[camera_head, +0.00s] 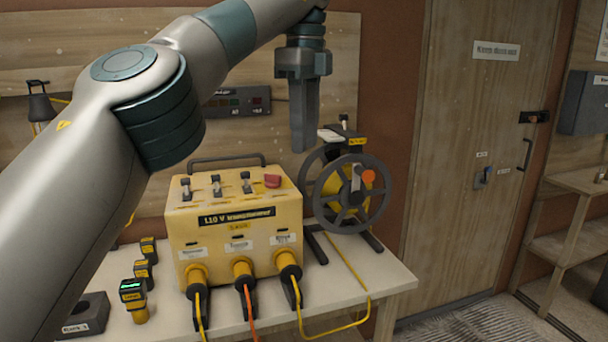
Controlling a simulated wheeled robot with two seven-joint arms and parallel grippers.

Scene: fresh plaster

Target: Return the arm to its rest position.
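My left arm crosses the upper left of the head view, and its gripper (304,140) hangs pointing down above the right rear of the yellow 110 V box. The fingers show no gap between them and hold nothing that I can see. The gripper is in front of the wall, left of and above the cable reel (347,190), and appears clear of both the box and the reel. My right arm and gripper are not in view.
The yellow box (235,222) has switches, a red button, a handle and three plugged cables. It stands on a pale table (380,292) with small yellow-black devices (134,300) and a dark block (85,315). A door (470,150) and shelves (560,240) stand right.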

